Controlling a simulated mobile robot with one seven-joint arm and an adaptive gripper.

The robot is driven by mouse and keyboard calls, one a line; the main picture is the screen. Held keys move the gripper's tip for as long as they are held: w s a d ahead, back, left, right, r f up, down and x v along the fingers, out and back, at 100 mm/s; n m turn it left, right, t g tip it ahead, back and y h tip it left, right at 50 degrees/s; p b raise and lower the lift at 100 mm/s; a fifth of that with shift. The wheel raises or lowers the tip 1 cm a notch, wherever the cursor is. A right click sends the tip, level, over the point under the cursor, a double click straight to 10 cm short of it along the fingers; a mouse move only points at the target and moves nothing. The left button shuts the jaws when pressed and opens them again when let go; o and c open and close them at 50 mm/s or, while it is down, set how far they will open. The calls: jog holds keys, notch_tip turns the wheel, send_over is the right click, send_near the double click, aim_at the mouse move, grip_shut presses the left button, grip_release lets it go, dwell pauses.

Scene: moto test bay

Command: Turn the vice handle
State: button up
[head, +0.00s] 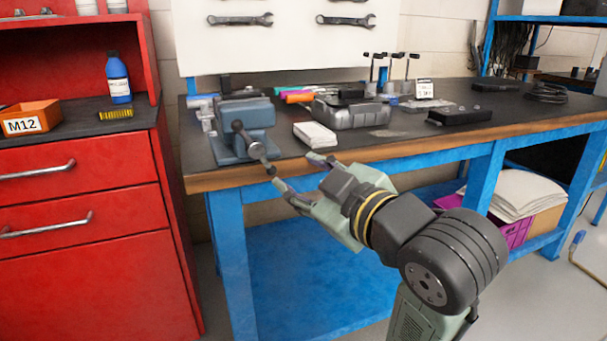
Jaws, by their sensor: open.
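The blue-grey vice (233,137) sits on the left end of the dark workbench, near its front edge. Its dark handle (255,149) slants down to the right across the vice's front, with a knob at each end; the lower knob hangs at the bench's wooden edge. My gripper (296,176) is open and empty. It is in front of the bench edge, to the right of and below the handle's lower end. Its fingers point left, toward the handle. In this view a small gap shows between the fingertips and the handle.
A white block (315,135) and a grey case (350,112) stand right of the vice. The workbench (400,135) has a wooden front edge and blue legs. A red drawer cabinet (80,200) stands close at the left. The floor (550,300) at the right is partly clear.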

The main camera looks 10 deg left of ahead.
dwell(0.3)
jog(key=v, duration=1.2)
jog(key=shift+o, duration=0.2)
jog(key=shift+w, duration=0.1)
